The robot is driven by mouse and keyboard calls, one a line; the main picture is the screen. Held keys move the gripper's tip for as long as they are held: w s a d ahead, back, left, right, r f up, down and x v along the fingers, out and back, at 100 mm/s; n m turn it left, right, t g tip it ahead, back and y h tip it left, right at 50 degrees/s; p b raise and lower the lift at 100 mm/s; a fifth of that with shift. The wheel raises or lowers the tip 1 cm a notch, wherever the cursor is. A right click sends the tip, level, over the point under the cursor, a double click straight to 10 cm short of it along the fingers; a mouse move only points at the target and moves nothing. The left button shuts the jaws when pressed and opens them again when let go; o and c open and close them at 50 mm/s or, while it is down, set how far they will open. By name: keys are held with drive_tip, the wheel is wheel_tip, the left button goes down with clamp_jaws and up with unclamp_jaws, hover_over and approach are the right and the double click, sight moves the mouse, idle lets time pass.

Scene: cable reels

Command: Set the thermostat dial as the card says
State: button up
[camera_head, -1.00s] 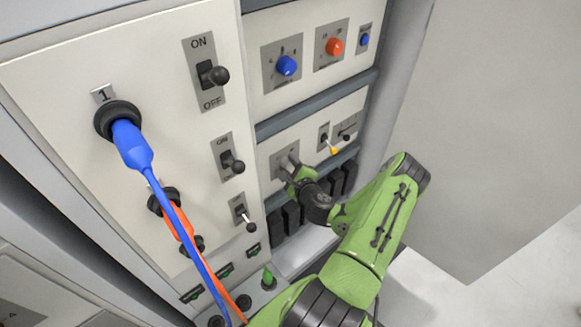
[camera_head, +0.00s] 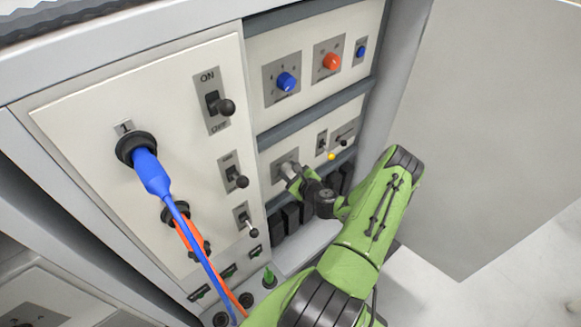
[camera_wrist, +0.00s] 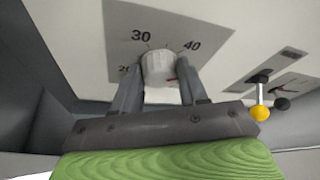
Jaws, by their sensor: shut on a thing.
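The thermostat dial (camera_wrist: 160,64) is a white round knob on a grey plate (camera_wrist: 125,25) in the wrist view. The numbers 20, 30 and 40 show around it. A small red mark shows at the knob's lower right, below the 40. My gripper (camera_wrist: 162,76) is shut on the dial, one finger on each side. In the head view my gripper (camera_head: 292,172) is at the grey plate (camera_head: 279,160) in the lower right panel, and covers most of the dial. No readable card shows.
A yellow-tipped lever (camera_wrist: 261,113) and a black-knobbed lever (camera_wrist: 282,103) stand close to the right of my gripper. Above are a blue dial (camera_head: 286,82) and an orange dial (camera_head: 331,62). Black-handled switches and blue and orange plugged cables (camera_head: 152,172) are at left.

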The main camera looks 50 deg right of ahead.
drive_tip(key=shift+d+m+y+p, duration=0.15)
drive_tip(key=shift+m+y+p, duration=0.4)
drive_tip(key=shift+m, duration=0.25)
drive_tip(key=o, duration=1.1)
drive_tip(key=shift+c, duration=0.2)
drive_tip(key=v, duration=1.5)
drive_tip(key=shift+s+r+p, duration=0.25)
drive_tip(key=shift+s+p, duration=0.1)
drive_tip(key=shift+s, duration=0.05)
